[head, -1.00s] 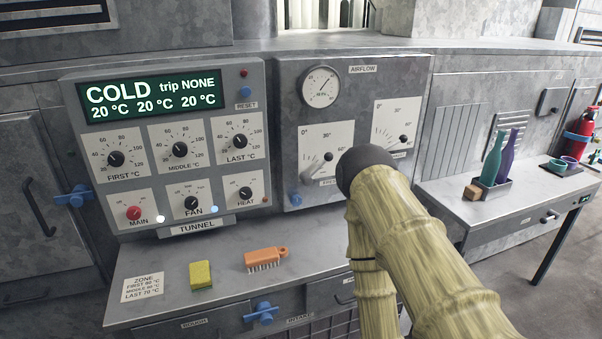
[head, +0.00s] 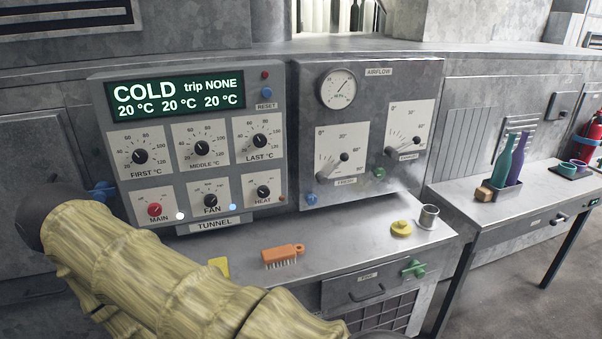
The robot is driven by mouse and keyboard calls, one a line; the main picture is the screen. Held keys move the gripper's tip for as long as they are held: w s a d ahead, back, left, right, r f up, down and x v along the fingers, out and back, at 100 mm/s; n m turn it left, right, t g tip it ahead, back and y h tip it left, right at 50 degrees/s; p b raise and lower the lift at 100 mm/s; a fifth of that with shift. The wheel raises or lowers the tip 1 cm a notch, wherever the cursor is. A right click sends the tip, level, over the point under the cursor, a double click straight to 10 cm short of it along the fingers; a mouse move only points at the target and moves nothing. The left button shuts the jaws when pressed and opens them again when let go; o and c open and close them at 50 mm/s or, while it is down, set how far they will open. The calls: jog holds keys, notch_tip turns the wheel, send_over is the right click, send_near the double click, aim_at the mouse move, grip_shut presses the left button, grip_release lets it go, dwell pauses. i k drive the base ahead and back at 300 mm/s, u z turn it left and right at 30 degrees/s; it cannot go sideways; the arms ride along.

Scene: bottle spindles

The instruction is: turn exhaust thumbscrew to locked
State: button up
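The grey AIRFLOW panel (head: 300,150) stands right of the TUNNEL control box. Its right lever dial (head: 409,128) has a label too small to read surely. A small green thumbscrew (head: 379,173) sits below and left of that dial. The left lever dial, labelled FRESH (head: 342,152), has a small blue thumbscrew (head: 311,199) below it. I cannot tell how far either thumbscrew is turned. My bamboo-patterned arm crosses the lower left of the head view, away from the AIRFLOW panel. My gripper is not in view.
On the bench lie an orange brush (head: 283,256), a yellow round piece (head: 401,229) and a metal cup (head: 428,217). A green latch (head: 414,269) is on the drawer front. Two bottles (head: 509,165) stand on the right table. The space before the AIRFLOW panel looks clear.

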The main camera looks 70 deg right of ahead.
aim_at(380, 172)
jog(key=u, duration=0.45)
jog(key=k, duration=1.05)
jog(key=z, duration=2.05)
